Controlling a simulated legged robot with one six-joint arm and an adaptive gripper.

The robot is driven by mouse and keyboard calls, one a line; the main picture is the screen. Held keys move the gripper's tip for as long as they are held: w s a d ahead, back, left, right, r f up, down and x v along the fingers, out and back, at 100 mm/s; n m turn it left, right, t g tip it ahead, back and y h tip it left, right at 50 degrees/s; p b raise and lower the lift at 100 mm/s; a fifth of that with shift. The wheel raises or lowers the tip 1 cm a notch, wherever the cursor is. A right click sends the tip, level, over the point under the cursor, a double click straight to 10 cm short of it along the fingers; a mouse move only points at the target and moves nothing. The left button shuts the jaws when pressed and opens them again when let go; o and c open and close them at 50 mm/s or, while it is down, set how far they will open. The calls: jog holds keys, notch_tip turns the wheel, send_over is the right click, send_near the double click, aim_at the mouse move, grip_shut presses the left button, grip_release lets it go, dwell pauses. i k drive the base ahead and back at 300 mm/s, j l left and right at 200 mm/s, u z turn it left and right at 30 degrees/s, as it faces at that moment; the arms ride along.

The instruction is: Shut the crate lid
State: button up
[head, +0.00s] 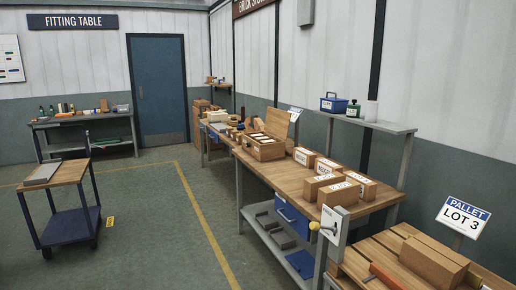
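A wooden crate (266,153) stands toward the far left part of the long wooden workbench. Its lid (277,122) is open and stands up, leaning slightly back at the crate's rear right side. Several pale-topped pieces sit inside the crate, too small to make out. My gripper is not in this view, and nothing visible touches the crate or its lid.
Several labelled wooden blocks (331,193) stand on the workbench (285,178), nearer than the crate. A wall shelf (370,124) holds a blue box and bottles. A pallet (385,250) is at front right. A cart (60,173) stands left; the floor between is clear.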

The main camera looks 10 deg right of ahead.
aim_at(276, 121)
jog(key=i+j+u, duration=0.25)
jog(key=i, duration=0.9)
jog(key=i+u, duration=0.3)
jog(key=i, duration=2.25)
jog(key=i+j+z, duration=0.15)
jog(key=i, duration=1.3)
jog(key=i+z, duration=0.4)
jog(key=i+j+z, duration=0.1)
jog(key=i+z, duration=0.25)
jog(key=i+j+z, duration=0.15)
jog(key=z, duration=0.25)
jog(key=i+j, duration=0.05)
jog(key=i, duration=0.05)
